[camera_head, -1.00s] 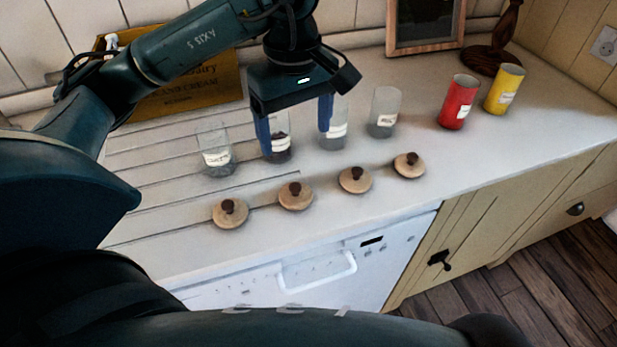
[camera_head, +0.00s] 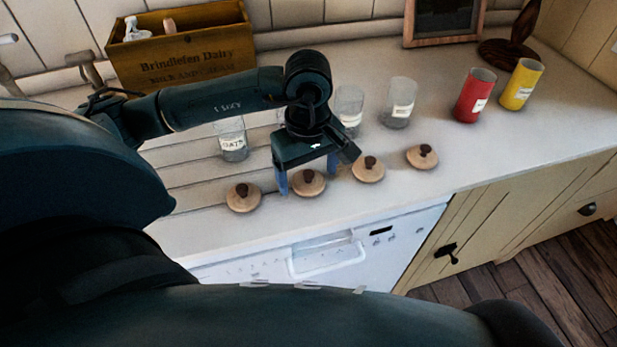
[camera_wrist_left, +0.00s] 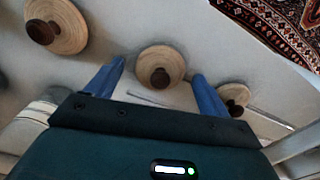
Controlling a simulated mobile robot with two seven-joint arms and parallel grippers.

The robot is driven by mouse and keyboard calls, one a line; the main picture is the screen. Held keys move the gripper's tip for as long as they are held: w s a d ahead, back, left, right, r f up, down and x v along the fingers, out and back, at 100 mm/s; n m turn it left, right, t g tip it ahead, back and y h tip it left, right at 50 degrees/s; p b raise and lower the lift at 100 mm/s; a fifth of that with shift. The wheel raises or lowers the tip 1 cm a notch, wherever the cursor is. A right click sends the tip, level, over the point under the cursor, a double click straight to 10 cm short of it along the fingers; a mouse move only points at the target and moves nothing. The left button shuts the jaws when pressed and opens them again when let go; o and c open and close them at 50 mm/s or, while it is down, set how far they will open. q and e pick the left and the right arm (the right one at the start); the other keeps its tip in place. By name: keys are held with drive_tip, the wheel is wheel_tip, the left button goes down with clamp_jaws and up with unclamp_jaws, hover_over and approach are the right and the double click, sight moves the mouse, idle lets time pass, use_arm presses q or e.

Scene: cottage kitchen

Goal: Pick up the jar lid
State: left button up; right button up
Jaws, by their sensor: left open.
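Four wooden jar lids with dark knobs lie in a slanting row on the white counter: the leftmost (camera_head: 243,200), the second (camera_head: 309,188), the third (camera_head: 368,174) and the rightmost (camera_head: 422,158). My left gripper (camera_head: 308,178) points down at the second lid, its blue fingers open on either side of that lid. In the left wrist view, a lid (camera_wrist_left: 160,62) shows between the open fingers, apart from both. My right gripper is not in view.
Glass jars stand behind the lids, including a left one (camera_head: 232,142) and a right one (camera_head: 398,105); my arm partly hides another. A red can (camera_head: 474,97), a yellow can (camera_head: 522,85) and a wooden crate (camera_head: 185,50) stand farther back. The counter's front edge is close.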

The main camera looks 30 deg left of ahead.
use_arm(q)
drive_tip(key=shift+c, duration=0.3)
drive_tip(key=c, duration=1)
